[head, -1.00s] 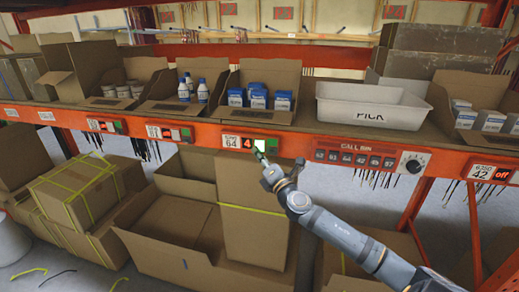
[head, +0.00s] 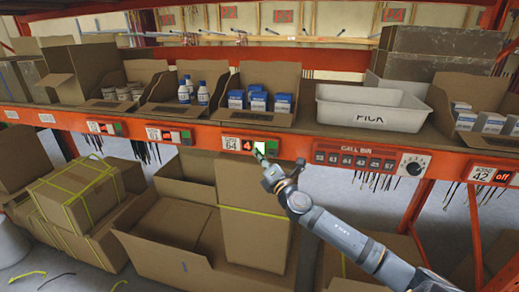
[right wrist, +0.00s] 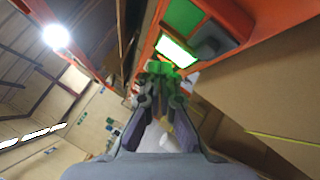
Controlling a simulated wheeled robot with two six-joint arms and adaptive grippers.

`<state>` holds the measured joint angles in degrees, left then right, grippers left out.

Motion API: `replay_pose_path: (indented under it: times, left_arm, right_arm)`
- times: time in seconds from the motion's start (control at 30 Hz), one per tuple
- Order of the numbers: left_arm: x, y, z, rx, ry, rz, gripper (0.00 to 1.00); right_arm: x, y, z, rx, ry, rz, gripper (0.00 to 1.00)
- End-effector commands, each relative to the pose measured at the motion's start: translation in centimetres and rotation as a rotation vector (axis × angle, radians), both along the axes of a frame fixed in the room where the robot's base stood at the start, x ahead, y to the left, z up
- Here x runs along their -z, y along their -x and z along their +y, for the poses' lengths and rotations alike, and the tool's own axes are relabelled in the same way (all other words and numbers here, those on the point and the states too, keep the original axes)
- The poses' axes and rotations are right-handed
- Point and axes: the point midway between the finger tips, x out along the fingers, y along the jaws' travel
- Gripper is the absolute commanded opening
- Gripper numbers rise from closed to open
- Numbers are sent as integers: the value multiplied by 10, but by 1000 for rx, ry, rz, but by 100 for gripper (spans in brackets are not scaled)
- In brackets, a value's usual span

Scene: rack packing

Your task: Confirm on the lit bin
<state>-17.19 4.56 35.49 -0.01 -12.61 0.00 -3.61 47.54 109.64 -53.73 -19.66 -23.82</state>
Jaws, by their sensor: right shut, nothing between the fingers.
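The rack's orange rail carries a bin module (head: 249,144) labelled 64, with a red 4 on its display. Its lit button (head: 261,146) glows white-green; it also shows bright in the right wrist view (right wrist: 177,50). Above the module stands an open cardboard bin (head: 264,116) holding blue-and-white boxes (head: 257,101). My right gripper (head: 260,156) is shut and empty, its tips at the lower edge of the lit button. In the right wrist view the closed fingertips (right wrist: 163,74) lie just below the button; I cannot tell whether they touch it. My left gripper is not in view.
Other modules sit along the rail, including one reading 42 off (head: 490,175) and a CALL BIN panel (head: 360,158) with a knob. A white PICK tote (head: 371,117) stands on the shelf. Large cardboard boxes (head: 160,240) fill the space below.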

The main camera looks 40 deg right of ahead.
Motion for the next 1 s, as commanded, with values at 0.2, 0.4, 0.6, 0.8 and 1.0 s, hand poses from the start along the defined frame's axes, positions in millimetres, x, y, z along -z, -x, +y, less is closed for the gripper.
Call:
replay_pose_path:
  times: [0.2,0.4,0.6,0.8,1.0]
  left_arm:
    - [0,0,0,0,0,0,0]
    - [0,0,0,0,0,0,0]
    - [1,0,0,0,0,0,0]
    - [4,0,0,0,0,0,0]
    - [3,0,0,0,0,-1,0]
  right_arm:
    - [0,0,0,0,0,0,0]
    - [0,0,0,0,0,0,0]
    - [0,-1,-2,0,0,0,0]
    - [0,-5,-7,1,0,1,0]
    - [0,-5,-6,0,0,0,0]
